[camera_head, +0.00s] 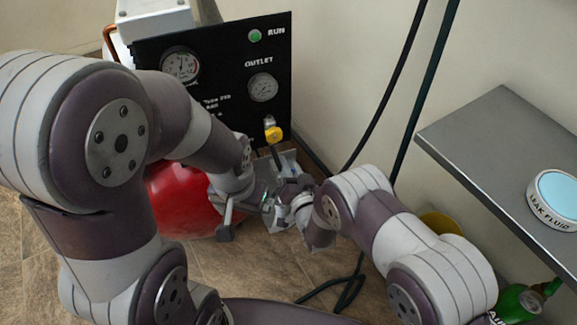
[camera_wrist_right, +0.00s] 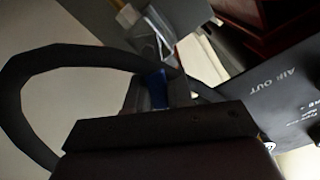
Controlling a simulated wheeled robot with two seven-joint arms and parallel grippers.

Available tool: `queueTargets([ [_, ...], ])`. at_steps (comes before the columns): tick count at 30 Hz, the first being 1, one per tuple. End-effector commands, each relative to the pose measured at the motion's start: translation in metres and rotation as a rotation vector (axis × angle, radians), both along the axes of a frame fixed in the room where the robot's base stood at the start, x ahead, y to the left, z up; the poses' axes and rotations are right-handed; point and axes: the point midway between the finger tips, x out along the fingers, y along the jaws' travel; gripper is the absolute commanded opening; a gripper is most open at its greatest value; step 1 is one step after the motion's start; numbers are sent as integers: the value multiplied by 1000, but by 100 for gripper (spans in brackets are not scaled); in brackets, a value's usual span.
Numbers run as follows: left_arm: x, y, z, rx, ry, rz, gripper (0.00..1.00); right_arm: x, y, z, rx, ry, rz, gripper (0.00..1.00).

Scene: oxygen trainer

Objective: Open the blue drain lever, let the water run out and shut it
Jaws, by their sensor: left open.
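The red tank (camera_head: 180,203) stands on the floor, partly hidden behind my left arm. My left gripper (camera_head: 246,214) is open in front of its right end, with its fingers apart. My right gripper (camera_head: 290,204) is close beside it on the right, mostly hidden by its own wrist. In the right wrist view a blue piece (camera_wrist_right: 157,90), possibly the drain lever, shows between the grey finger parts of my right gripper (camera_wrist_right: 158,84). I cannot tell whether they grip it. No blue lever shows in the head view, and no water is visible.
A black panel (camera_head: 221,110) with gauges and a yellow-handled valve (camera_head: 273,134) stand behind the grippers. Dark hoses (camera_head: 397,90) run down the wall to the floor. A grey shelf (camera_head: 490,135) with a leak fluid tub (camera_head: 556,198) and a green bottle (camera_head: 517,303) are at right.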

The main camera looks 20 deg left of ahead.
Motion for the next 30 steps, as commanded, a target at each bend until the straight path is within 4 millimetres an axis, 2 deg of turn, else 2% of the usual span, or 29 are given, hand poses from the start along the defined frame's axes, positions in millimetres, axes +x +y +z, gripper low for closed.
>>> queueTargets([
  [13, 0, 0, 1, 0, 0, 0, 93, 2, -4, -3, 90, 62, 0, 0],
  [30, 0, 0, 0, 0, 0, 0, 93, 10, -16, -21, 514, 350, -1, 0],
])
